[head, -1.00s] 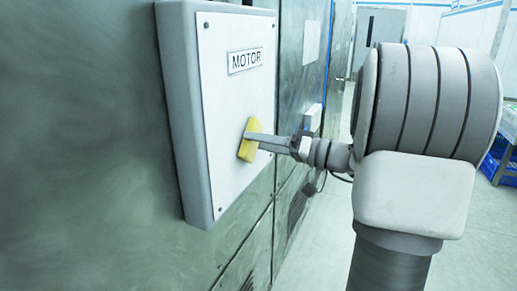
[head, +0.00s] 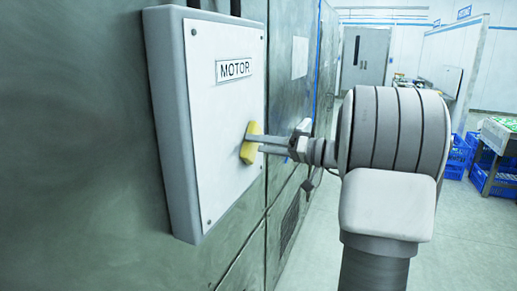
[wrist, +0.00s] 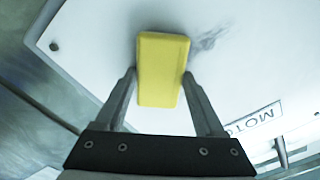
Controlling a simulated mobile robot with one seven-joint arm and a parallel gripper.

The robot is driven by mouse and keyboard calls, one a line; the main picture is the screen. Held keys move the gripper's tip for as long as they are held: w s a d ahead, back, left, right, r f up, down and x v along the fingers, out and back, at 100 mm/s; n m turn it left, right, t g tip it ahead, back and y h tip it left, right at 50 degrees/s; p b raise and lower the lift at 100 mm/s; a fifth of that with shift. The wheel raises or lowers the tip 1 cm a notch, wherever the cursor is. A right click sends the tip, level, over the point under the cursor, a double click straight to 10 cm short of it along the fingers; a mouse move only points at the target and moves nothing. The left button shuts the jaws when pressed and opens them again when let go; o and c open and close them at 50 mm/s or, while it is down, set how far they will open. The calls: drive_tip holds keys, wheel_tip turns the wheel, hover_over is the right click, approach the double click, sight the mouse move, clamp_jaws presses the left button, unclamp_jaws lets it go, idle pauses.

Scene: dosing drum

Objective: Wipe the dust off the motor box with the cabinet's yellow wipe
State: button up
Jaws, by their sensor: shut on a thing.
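The motor box (head: 222,140) is a white-fronted grey box with a MOTOR label, mounted on the green-grey cabinet wall. My gripper (head: 254,142) is shut on the yellow wipe (head: 248,150) and holds it at the lower right part of the box's front. In the wrist view the yellow wipe (wrist: 160,68) sits between the two fingers, close against the white face; whether it touches cannot be told for sure. A dark grey dust smudge (wrist: 208,38) shows on the face just beside the wipe. In the head view no dust can be made out.
The metal cabinet wall (head: 90,150) runs along the left and behind the box. Open floor (head: 460,235) lies to the right. Blue crates (head: 458,155) and a table stand farther back, with a grey door (head: 365,58) at the far end.

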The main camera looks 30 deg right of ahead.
drive_tip(key=w+d+b, duration=0.1)
drive_tip(key=w+d, duration=0.1)
drive_tip(key=shift+w+d, duration=0.1)
drive_tip(key=shift+d, duration=0.25)
drive_tip(key=shift+f+b, duration=0.1)
drive_tip(key=shift+b, duration=0.35)
